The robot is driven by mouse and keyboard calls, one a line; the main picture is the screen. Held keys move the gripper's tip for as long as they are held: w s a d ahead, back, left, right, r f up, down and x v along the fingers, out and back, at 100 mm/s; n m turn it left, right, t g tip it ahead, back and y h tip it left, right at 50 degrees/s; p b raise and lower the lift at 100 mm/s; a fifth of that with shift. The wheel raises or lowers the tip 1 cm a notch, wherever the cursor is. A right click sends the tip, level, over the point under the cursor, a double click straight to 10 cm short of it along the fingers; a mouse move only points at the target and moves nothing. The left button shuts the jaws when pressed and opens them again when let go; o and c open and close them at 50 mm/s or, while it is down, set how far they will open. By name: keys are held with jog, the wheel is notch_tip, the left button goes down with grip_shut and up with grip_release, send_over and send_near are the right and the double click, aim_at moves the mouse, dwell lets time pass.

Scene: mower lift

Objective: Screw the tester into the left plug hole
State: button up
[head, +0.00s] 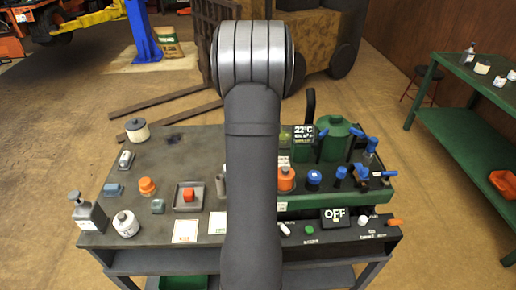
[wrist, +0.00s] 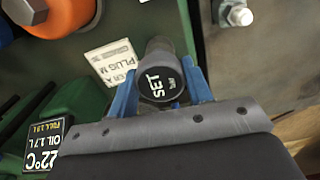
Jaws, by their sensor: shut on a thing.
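The tester (wrist: 160,82) is a dark cylinder in the wrist view, with "SET bar" on its round end face. My gripper (wrist: 163,92) is shut on it, one blue finger on each side. The tester's grey body (wrist: 158,46) runs away from the camera beside a white card (wrist: 112,62) that reads "PLUG" in part. The left plug hole is not visible, and I cannot tell whether the tester's far end touches anything. In the head view my own arm hides the gripper and the tester.
In the head view a display reading "OFF" (head: 336,216) stands at the bench's front right.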

jog(key=m, duration=0.6)
dwell(0.4)
jog(key=m, duration=0.6)
jog(key=shift+m, duration=0.3)
jog(key=m, duration=0.6)
dwell(0.3)
